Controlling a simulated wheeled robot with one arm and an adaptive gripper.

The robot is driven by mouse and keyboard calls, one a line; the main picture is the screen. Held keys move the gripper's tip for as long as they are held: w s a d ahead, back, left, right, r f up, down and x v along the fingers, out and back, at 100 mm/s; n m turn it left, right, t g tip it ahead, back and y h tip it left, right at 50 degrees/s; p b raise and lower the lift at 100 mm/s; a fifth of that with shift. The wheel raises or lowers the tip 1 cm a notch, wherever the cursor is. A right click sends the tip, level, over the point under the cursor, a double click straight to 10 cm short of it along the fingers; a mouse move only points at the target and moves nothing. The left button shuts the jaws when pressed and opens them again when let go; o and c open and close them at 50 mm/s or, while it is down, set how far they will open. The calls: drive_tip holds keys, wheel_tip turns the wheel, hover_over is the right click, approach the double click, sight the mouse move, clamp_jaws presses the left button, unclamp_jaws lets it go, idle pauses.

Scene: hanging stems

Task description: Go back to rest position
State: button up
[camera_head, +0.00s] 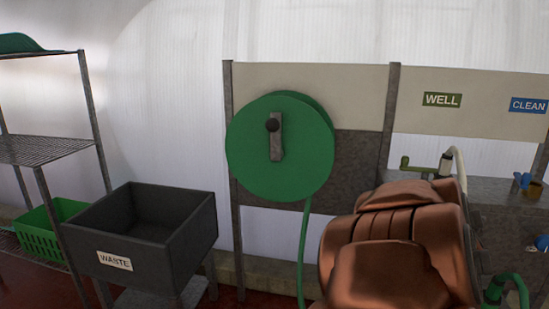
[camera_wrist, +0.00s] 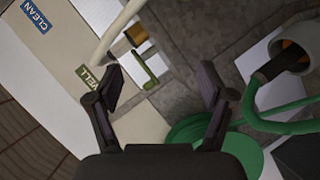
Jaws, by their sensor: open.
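My gripper (camera_wrist: 165,88) is open and empty in the wrist view, its two dark fingers spread apart. Beyond the fingers are a panel with a green WELL label (camera_wrist: 97,82) and a green-handled tap (camera_wrist: 147,70). In the head view my copper-coloured arm fills the lower right and hides part of the panel; the gripper itself cannot be made out there. The tap's green handle (camera_head: 405,165) shows just above my arm.
A green hose reel (camera_head: 300,150) with a crank is mounted on the panel, its hose hanging down. A black WASTE bin (camera_head: 190,240) stands left of it. A wire shelf (camera_head: 40,150) holds a green crate (camera_head: 35,235). A blue CLEAN label (camera_head: 528,105) is at right.

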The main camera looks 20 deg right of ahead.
drive_tip(key=s+a+r+m+g+y+p, duration=0.1)
drive_tip(key=s+a+r+g+y+p, duration=0.15)
drive_tip(key=a+p, duration=0.7)
drive_tip(key=s+a+r+m+g+y+p, duration=0.2)
drive_tip(key=a+y+p, duration=0.2)
drive_tip(key=a, duration=1)
drive_tip(key=s+a+r+n+g+y+p, duration=0.1)
drive_tip(key=s+a+r+g+y+p, duration=0.1)
drive_tip(key=s+a+p, duration=0.2)
drive_tip(key=s+a+r+g+y+p, duration=0.3)
drive_tip(key=s+a+p, duration=0.1)
drive_tip(key=s+a, duration=0.7)
drive_tip(key=a, duration=0.3)
drive_tip(key=shift+a+r+n, duration=0.25)
drive_tip(key=shift+a+n, duration=0.05)
drive_tip(key=shift+n, duration=0.1)
